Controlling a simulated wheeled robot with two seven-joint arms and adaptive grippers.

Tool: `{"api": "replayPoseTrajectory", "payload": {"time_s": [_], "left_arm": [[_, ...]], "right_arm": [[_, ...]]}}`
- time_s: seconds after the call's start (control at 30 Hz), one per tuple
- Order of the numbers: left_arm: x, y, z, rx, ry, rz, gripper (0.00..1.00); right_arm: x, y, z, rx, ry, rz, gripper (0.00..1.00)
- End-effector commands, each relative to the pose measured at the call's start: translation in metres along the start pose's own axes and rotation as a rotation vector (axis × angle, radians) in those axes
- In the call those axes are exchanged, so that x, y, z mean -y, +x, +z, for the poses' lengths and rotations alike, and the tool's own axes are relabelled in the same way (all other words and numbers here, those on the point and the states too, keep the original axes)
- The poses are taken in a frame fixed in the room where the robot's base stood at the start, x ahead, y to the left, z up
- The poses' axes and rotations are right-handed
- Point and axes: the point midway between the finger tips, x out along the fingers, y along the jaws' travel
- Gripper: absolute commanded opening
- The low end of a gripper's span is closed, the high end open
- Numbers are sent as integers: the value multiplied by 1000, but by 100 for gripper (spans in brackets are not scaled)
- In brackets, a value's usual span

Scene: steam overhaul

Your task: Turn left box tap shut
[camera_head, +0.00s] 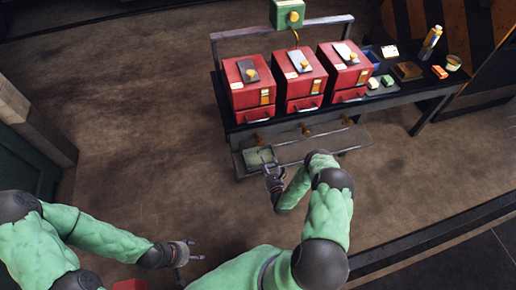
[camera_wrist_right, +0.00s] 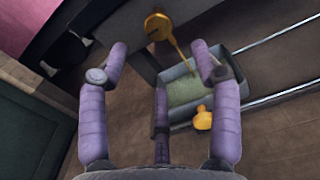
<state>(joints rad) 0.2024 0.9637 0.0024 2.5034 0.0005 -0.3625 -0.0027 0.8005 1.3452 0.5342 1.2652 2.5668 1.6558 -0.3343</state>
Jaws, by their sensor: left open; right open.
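The left box (camera_head: 249,83) is the leftmost of three red boxes on a dark bench. Its brass tap (camera_head: 260,139) sits on the bench front below it. In the right wrist view, the round brass tap (camera_wrist_right: 157,26) shows beyond my fingertips, with a thin yellow rod or stream slanting down from it; I cannot tell which. My right gripper (camera_head: 269,157) is open and empty, just below and in front of this tap, apart from it. Its spread fingers also show in the right wrist view (camera_wrist_right: 160,58). My left gripper (camera_head: 192,254) is open and empty, low over the floor.
A grey tray with greenish contents (camera_wrist_right: 190,88) lies below the left tap, with a yellow knob (camera_wrist_right: 203,118) at its near edge. The middle box (camera_head: 300,75) and right box (camera_head: 344,66) stand alongside. Small items crowd the bench's right end. Floor left of the bench is clear.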

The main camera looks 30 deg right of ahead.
Motion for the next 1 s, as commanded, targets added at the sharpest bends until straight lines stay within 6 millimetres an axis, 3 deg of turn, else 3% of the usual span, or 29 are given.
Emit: {"api": "replayPoseTrajectory", "payload": {"time_s": [0.3, 0.5, 0.7, 0.97, 1.0], "left_arm": [[6, 15, 0, 0, 0, 0, 61], [8, 22, -1, 0, 0, 0, 61], [9, 24, -1, 0, 0, 0, 61], [8, 24, -1, 0, 0, 0, 61], [8, 24, -1, 0, 0, 0, 61]], "right_arm": [[-2, 56, -2, 2, 0, 5, 64], [-2, 82, -1, 1, 0, 5, 64], [-2, 94, 0, 0, 2, 4, 64], [-2, 95, 0, -1, 2, 4, 64], [-2, 95, 0, -1, 2, 4, 58]]}}
